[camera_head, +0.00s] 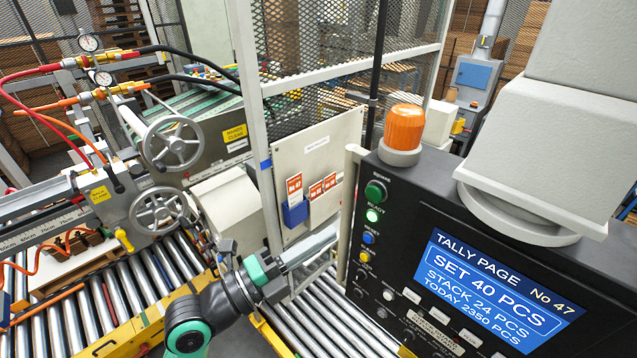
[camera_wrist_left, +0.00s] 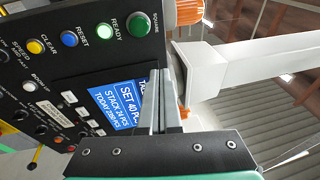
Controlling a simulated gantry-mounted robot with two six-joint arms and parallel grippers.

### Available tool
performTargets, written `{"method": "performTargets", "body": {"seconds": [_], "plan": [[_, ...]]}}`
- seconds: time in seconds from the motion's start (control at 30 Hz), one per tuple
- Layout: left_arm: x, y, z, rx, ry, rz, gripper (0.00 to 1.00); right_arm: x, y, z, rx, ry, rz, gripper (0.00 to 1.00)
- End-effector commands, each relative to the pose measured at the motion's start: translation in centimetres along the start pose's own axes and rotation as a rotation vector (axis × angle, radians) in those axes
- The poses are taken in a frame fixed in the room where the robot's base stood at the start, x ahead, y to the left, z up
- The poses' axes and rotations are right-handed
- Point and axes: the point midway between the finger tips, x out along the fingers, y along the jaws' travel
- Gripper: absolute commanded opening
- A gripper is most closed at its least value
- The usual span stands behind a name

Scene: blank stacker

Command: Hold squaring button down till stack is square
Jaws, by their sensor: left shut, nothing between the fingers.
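The square button (camera_head: 375,191) is a dark green round button at the top left of the black control panel (camera_head: 400,255). It also shows in the left wrist view (camera_wrist_left: 139,25). My left gripper (camera_head: 332,236) is shut and empty, to the left of the panel and below the button in the head view. Its fingers (camera_wrist_left: 162,78) point toward the panel side in the wrist view, apart from the button. The screen (camera_head: 497,290) reads SET 40 PCS, STACK 24 PCS, TODAY 2350 PCS. I cannot make out the stack clearly. My right gripper is not in view.
The lit ready lamp (camera_head: 372,215), blue reset button (camera_head: 368,238) and yellow clear button (camera_head: 365,257) sit below the square button. An orange beacon (camera_head: 404,127) stands on the panel. A mesh guard (camera_head: 345,68) and handwheels (camera_head: 160,211) stand behind. Roller conveyors (camera_head: 325,325) run below.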

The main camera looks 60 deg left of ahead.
Motion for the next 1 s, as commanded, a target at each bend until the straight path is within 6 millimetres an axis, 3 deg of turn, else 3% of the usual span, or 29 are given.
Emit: {"method": "performTargets", "body": {"seconds": [0.1, 0.2, 0.57, 0.67, 0.87, 1.0], "plan": [[-1.9, 2.5, 2.6, -0.024, -0.078, 0.061, 0.00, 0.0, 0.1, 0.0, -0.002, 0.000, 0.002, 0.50], [-2.3, 2.7, 3.5, -0.024, -0.104, 0.067, 0.00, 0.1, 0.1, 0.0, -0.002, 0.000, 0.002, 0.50], [-1.9, 2.7, 3.6, -0.023, -0.104, 0.065, 0.00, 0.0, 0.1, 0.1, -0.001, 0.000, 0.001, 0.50], [-1.0, 2.9, 3.6, -0.022, -0.101, 0.064, 0.00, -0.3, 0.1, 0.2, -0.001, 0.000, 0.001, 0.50], [2.7, 3.1, 3.9, -0.022, -0.100, 0.062, 0.00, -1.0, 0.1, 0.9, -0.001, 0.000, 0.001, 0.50], [5.9, 2.8, 4.2, -0.024, -0.101, 0.067, 0.00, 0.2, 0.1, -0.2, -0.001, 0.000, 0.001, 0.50]]}}
